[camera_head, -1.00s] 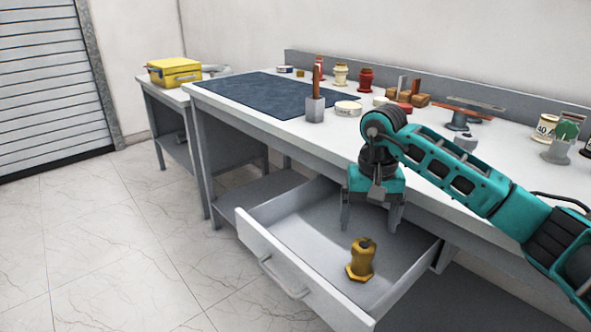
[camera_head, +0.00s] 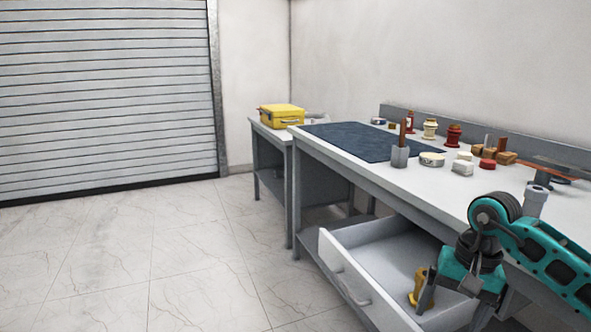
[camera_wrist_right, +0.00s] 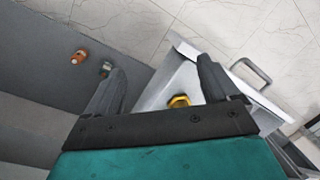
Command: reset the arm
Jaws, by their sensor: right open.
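My right gripper (camera_head: 454,306) hangs at the right end of the open drawer (camera_head: 345,246), fingers pointing down. In the right wrist view its two fingers (camera_wrist_right: 160,78) are spread apart with nothing held between them. A yellow bushing (camera_head: 417,284) stands in the drawer, partly hidden behind a finger in the head view. It also shows in the right wrist view (camera_wrist_right: 179,101), beyond the gripper and apart from it. My left gripper is not in view.
The workbench (camera_head: 437,189) carries a dark mat (camera_head: 360,141), a red bushing (camera_head: 453,135), a cream bushing (camera_head: 430,128) and other small parts. A yellow case (camera_head: 282,116) sits on a side table. Open floor (camera_head: 150,255) lies left of the drawer.

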